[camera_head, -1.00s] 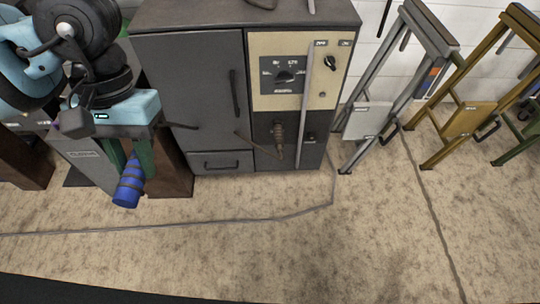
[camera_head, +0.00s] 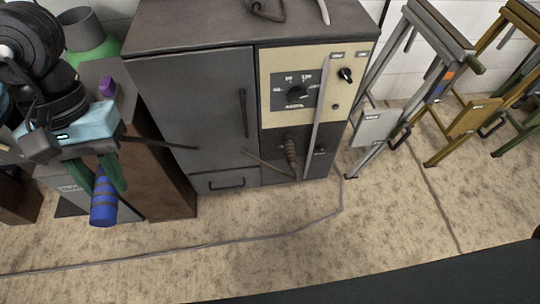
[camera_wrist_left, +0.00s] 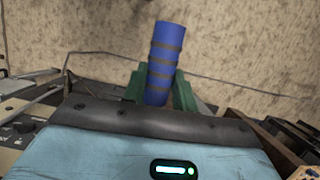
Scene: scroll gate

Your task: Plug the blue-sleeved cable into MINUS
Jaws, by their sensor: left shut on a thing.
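My left gripper (camera_head: 101,182) has its green fingers shut on the blue sleeve (camera_head: 103,207), a cylinder with dark bands. It hangs above the floor, left of the dark grey cabinet (camera_head: 190,110) and clear of it. In the left wrist view the blue sleeve (camera_wrist_left: 167,50) sticks out beyond the fingers of the gripper (camera_wrist_left: 160,94). The lower right panel of the cabinet (camera_head: 272,165) holds a brownish ribbed plug (camera_head: 290,152) and a small dark fitting (camera_head: 320,152) to its right. The labels are too small to read, so I cannot tell which is MINUS. My right gripper is out of view.
A brown box (camera_head: 150,165) stands between my left gripper and the cabinet. A grey stand (camera_head: 370,130) and a yellow stand (camera_head: 470,118) are on the right. A thin cable (camera_head: 250,238) lies across the floor. The floor before the cabinet is otherwise clear.

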